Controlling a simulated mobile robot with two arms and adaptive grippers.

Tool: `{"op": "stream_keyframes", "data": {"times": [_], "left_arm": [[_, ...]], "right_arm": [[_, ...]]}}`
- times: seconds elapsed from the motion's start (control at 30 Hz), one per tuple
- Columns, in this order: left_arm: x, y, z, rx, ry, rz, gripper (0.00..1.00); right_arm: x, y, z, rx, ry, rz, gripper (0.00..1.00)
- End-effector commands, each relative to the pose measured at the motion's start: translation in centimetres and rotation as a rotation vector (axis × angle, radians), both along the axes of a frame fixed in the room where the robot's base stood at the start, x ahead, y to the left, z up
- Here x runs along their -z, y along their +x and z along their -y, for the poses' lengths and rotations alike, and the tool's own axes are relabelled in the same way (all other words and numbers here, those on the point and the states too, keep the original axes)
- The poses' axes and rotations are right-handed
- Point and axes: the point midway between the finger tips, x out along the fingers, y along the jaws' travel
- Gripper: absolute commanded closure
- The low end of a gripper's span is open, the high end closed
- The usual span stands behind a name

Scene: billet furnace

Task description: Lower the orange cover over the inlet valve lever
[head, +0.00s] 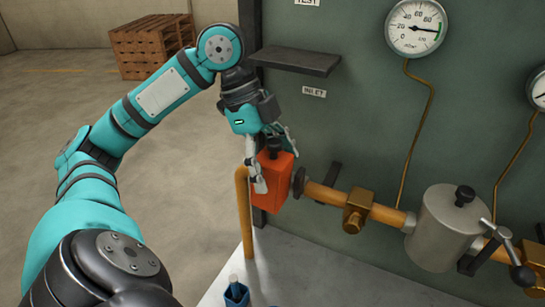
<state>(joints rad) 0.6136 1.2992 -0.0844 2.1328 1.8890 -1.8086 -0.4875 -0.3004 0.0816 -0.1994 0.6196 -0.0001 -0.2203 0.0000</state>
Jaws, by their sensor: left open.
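The orange cover (272,188) is a box-like piece at the left end of the pipe, below the INLET label (314,92). A dark knob (274,147) stands on its top. My left gripper (273,165) points down over the cover with its fingers spread, one in front of the cover's left side and one beyond the knob. I cannot tell whether the fingers touch it. The inlet valve lever is not visible; the cover or gripper may hide it. My right gripper is not in view.
A dark shelf (296,60) juts from the green panel (350,125) close to my left arm. A brass pipe (245,215) rises left of the cover. A gauge (416,27), grey cylinder (445,230) and black-knobbed lever (507,250) are at right. A blue container (236,294) stands below.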

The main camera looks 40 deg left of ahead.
Motion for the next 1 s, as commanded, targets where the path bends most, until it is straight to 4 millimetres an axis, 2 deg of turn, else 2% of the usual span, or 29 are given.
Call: {"op": "stream_keyframes", "data": {"times": [0.17,0.27,0.73,1.0], "left_arm": [[-0.1,0.0,-0.1,0.0,0.0,0.0,0.18],[-0.8,0.0,-0.3,-0.001,0.001,0.002,0.18],[-8.1,-0.9,-3.1,-0.002,0.0,0.006,0.18],[-10.1,-1.2,-3.9,0.001,0.004,0.004,0.18]], "right_arm": [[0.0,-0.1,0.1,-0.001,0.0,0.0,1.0],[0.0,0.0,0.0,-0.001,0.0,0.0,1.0],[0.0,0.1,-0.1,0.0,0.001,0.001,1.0],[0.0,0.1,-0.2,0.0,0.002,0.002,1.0]]}}
